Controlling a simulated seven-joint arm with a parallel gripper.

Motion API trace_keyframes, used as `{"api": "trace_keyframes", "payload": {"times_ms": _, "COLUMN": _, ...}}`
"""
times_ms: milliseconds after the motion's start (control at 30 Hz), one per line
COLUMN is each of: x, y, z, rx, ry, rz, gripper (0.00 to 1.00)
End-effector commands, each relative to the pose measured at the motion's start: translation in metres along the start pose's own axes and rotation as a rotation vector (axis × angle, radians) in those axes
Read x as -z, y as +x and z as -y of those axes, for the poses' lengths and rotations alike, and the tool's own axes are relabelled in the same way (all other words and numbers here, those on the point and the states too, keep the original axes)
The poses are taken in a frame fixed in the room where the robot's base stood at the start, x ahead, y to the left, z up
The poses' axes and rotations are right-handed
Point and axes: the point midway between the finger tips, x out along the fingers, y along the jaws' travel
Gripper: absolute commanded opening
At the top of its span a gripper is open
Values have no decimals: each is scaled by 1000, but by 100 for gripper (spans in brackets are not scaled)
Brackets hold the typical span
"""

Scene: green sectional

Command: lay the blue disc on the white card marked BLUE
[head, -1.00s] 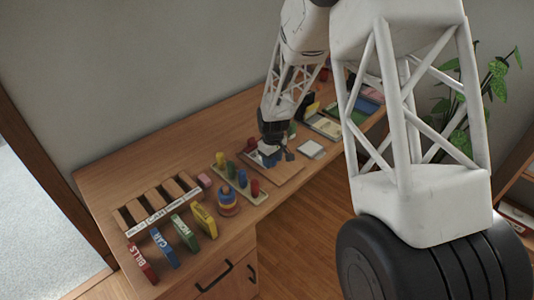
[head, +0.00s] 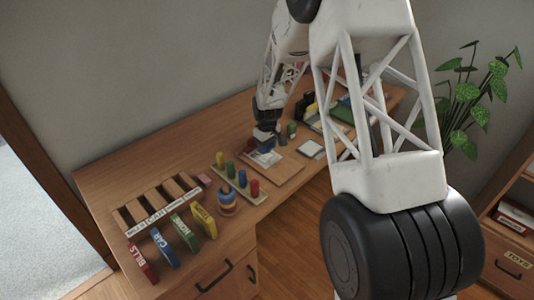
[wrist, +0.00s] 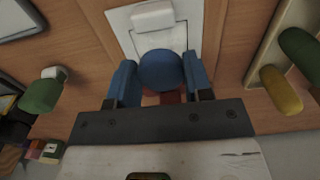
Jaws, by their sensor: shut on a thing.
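The blue disc (wrist: 160,70) is between the two blue fingertips of my gripper (wrist: 160,82) in the wrist view. The fingers touch it on both sides. In the head view my gripper (head: 265,138) hangs above the back of the desk, over a wooden board; the disc is too small to make out there. A white card (wrist: 186,36) lies beyond the disc in the wrist view, with a white block on it. A pale card (head: 268,158) lies on the board in the head view. I cannot read any BLUE marking.
A white square (head: 309,149) lies to the right. Labelled blocks (head: 142,263) stand front left.

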Motion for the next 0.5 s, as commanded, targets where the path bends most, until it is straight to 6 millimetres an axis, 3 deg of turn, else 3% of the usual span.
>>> {"api": "trace_keyframes", "payload": {"times_ms": 233, "x": 0, "y": 5, "z": 0, "rx": 0, "ry": 0, "rz": 0, "gripper": 24}}
{"api": "trace_keyframes", "payload": {"times_ms": 500, "x": 0, "y": 28, "z": 0, "rx": 0, "ry": 0, "rz": 0, "gripper": 24}}
